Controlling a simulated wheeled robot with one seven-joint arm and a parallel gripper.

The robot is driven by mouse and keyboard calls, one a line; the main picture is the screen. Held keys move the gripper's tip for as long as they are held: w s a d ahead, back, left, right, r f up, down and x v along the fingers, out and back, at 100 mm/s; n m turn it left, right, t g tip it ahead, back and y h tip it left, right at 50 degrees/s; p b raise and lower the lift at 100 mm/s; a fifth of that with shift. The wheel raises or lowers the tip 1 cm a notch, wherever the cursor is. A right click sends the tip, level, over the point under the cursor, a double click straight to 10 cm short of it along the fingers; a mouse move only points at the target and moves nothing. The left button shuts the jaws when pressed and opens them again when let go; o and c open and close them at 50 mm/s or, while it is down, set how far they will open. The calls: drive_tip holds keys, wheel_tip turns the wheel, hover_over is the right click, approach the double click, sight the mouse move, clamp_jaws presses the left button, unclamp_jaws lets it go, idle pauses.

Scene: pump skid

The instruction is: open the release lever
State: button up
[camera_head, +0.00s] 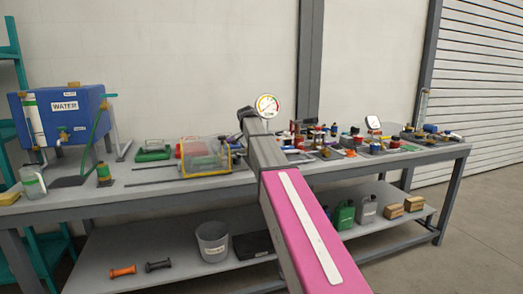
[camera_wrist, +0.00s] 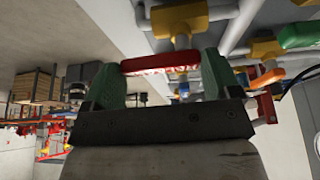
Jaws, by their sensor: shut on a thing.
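In the wrist view a red lever (camera_wrist: 160,63) with pale markings lies across the space between the two green fingers of my gripper (camera_wrist: 161,75). It looks like the release lever. My gripper is shut on it, with one finger at each end. A yellow fitting (camera_wrist: 180,20) sits just behind the lever. In the head view my arm hides the gripper and the lever, so I cannot see them there.
Grey pipes with a green handle (camera_wrist: 299,35) and a red-orange part (camera_wrist: 265,108) are close on the right in the wrist view. The head view shows a bench (camera_head: 130,192), a blue water tank (camera_head: 62,115), a gauge (camera_head: 267,106) and a clear-sided box (camera_head: 205,155).

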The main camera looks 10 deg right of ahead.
idle(0.4)
drive_tip(key=o, duration=0.8)
drive_tip(key=v, duration=1)
drive_tip(key=shift+a+r, duration=0.2)
drive_tip(key=shift+r, duration=0.15)
drive_tip(key=shift+s, duration=0.15)
